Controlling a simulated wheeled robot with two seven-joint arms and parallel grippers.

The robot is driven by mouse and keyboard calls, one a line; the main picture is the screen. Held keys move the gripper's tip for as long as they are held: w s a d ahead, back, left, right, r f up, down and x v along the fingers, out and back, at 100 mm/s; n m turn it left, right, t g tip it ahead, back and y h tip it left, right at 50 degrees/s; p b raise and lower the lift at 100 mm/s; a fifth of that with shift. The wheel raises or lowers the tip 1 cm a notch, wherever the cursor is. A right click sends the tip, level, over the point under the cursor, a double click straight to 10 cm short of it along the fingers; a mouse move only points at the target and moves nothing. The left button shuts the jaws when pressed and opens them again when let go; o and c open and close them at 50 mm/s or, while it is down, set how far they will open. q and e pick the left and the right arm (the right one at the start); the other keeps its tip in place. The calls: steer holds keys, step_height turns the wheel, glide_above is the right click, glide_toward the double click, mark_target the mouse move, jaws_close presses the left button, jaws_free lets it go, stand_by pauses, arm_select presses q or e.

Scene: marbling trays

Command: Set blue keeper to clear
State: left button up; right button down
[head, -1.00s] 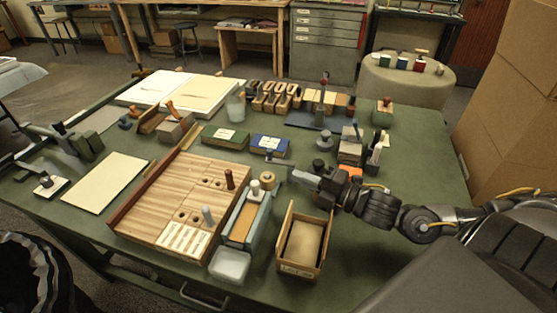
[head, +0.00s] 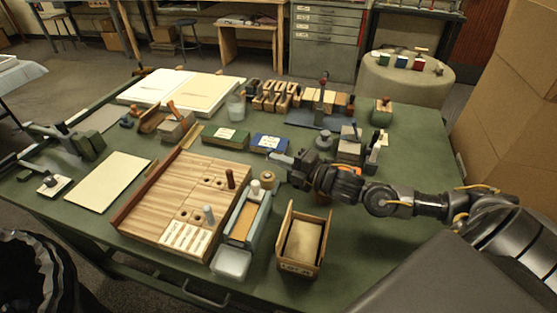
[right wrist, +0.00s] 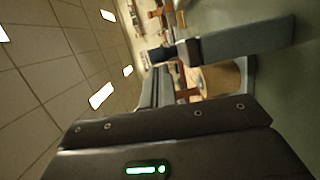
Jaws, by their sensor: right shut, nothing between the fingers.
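A blue block with a white label (head: 269,143) lies near the middle of the green table, beside a similar green block (head: 226,136). A wooden board (head: 150,215) holds a dark red peg (head: 230,178) and a blue-grey peg (head: 209,214) upright, with a labelled pale strip by the blue-grey one. I cannot tell which thing is the keeper or read the labels. My right gripper (head: 274,157) is shut and empty, just in front of the blue block; I cannot tell if it touches. The right wrist view shows a grey finger (right wrist: 240,41) close up. My left gripper is not seen.
A light-blue holder (head: 262,222) and an open wooden box (head: 285,238) stand in front of my right gripper. Stamps and a grey block (head: 349,150) stand behind my right forearm. White trays (head: 205,98) lie at the back left. The table's right side is mostly clear.

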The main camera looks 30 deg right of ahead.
steer(key=shift+w+d+r+m+h+p, duration=0.1)
steer(key=shift+w+m+h+p, duration=0.2)
steer(key=shift+m+h, duration=0.1)
steer(key=shift+w+d+r+t+h, duration=0.1)
steer(key=shift+w+d+t+h, duration=0.15)
steer(key=shift+t, duration=0.25)
steer(key=shift+s, duration=0.15)
steer(key=shift+s+d+f, duration=0.2)
steer(key=shift+s, duration=0.25)
steer(key=b+v, duration=0.1)
steer(key=v, duration=0.9)
steer(key=shift+a+r, duration=0.15)
steer(key=shift+a, duration=0.15)
